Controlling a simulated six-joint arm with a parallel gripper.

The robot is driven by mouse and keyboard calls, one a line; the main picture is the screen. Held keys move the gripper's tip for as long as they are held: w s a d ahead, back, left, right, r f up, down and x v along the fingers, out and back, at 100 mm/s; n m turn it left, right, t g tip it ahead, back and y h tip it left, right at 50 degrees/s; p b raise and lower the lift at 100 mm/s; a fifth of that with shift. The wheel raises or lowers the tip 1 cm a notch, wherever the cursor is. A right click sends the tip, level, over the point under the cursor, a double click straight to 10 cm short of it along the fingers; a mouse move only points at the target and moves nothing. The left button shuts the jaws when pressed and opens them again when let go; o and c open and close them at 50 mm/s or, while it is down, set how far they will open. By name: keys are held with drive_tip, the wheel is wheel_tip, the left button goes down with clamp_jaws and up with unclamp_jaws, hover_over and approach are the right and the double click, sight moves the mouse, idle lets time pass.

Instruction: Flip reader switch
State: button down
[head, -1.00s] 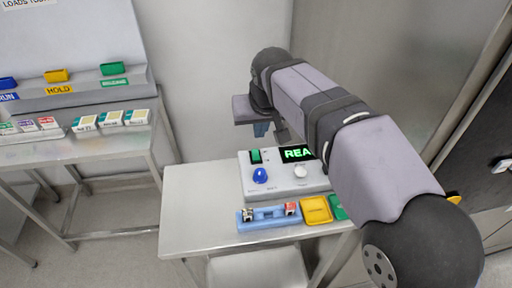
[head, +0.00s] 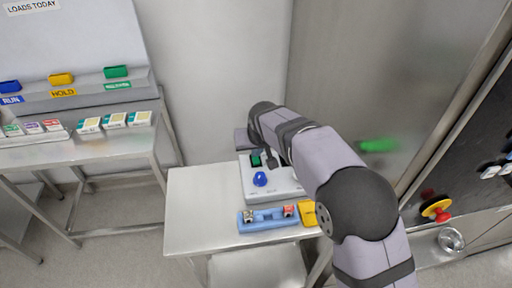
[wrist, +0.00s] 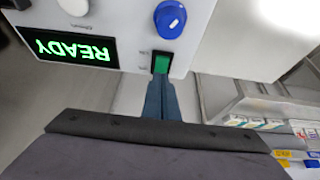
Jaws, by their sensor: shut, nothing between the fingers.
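The reader is a pale box (head: 283,186) on the small steel table, with a blue knob (head: 260,179) and a green rocker switch (head: 256,160) on its face. In the wrist view, the green switch (wrist: 161,63) sits below the blue knob (wrist: 170,18), and a lit display (wrist: 72,48) reads READY upside down. My gripper (wrist: 160,80) is shut and empty, its blue-grey fingertips right at the switch's edge. I cannot tell whether they touch it. In the head view, my gripper (head: 271,160) is just right of the switch, and my arm hides the display.
A blue rack (head: 268,220) with small items and a yellow tray (head: 308,213) lie in front of the reader. The table's left part (head: 200,205) is clear. A shelf table (head: 90,150) with boxes stands at left. A red-and-yellow button (head: 437,208) is at right.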

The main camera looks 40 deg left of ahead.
sight(256, 159)
drive_tip(key=shift+x, duration=0.75)
drive_tip(key=shift+w+a+f, duration=0.1)
drive_tip(key=shift+w+f, duration=0.05)
drive_tip(key=shift+f, duration=0.15)
drive_tip(key=shift+r, duration=0.15)
drive_tip(key=shift+f, duration=0.2)
